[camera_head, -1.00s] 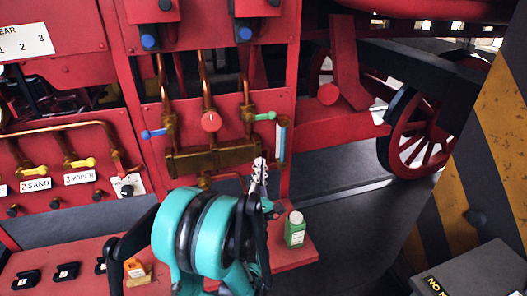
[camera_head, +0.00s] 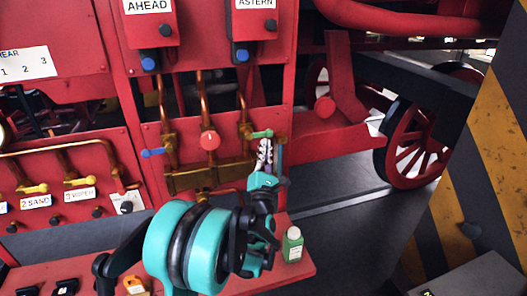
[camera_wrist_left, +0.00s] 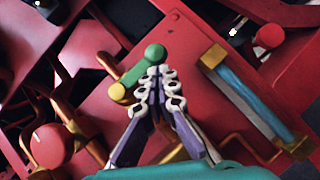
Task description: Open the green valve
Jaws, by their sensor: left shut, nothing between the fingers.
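The green valve (camera_head: 262,134) is a short lever on a brass fitting at the right end of the brass manifold (camera_head: 210,176). Its green handle points right in the head view. In the left wrist view the green lever (camera_wrist_left: 135,72) runs from a yellow pivot up to a round green knob. My left gripper (camera_head: 265,150) is shut and empty, with its tips just below the handle. In the left wrist view the fingertips of my left gripper (camera_wrist_left: 160,78) overlap the knob's lower edge; I cannot tell whether they touch. My right gripper is not in view.
A blue valve handle (camera_head: 153,153) and a round red knob (camera_head: 210,140) sit left of the green one. A glass gauge tube (camera_wrist_left: 248,98) stands close to the right.

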